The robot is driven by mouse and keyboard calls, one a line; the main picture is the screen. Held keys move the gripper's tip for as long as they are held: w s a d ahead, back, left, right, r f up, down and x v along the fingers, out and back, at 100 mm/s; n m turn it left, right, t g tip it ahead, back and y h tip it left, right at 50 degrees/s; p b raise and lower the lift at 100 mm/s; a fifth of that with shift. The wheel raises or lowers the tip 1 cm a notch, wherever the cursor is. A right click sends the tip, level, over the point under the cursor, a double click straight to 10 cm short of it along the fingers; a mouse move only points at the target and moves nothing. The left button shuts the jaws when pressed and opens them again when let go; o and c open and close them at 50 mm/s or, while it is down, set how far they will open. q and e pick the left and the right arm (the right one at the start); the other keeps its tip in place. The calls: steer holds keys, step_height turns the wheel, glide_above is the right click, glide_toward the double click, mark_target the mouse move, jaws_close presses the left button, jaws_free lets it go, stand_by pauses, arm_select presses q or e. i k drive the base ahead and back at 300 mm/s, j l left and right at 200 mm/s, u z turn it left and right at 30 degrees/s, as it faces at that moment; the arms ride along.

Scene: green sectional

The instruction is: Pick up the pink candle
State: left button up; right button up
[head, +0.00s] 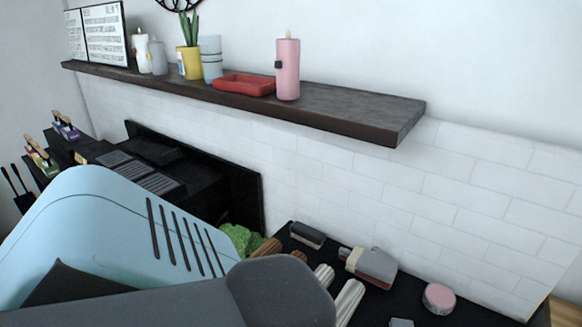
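The pink candle (289,72) stands upright on the dark wooden wall shelf (345,108), toward its right part. It is a tall cylinder with a wick on top and a small dark patch on its left side. A red tray (243,84) lies just left of it on the shelf. Neither of my grippers shows in the head view, so I cannot see whether they are open or shut. Nothing is seen touching the candle.
Left along the shelf are light blue cups (211,57), a yellow plant pot (189,63) and pale candles (141,50). The shelf's right end is bare. Below, several small items, including a pink-topped round one (438,298), lie on a black surface. Large close shapes hide the lower left.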

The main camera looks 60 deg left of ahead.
mark_target(287, 50)
steer(key=u, duration=1.95)
steer(key=z, duration=1.95)
steer(key=k+j, duration=0.35)
steer(key=j, duration=0.15)
steer(key=k+j+z, duration=0.1)
steer(key=k+j, duration=0.3)
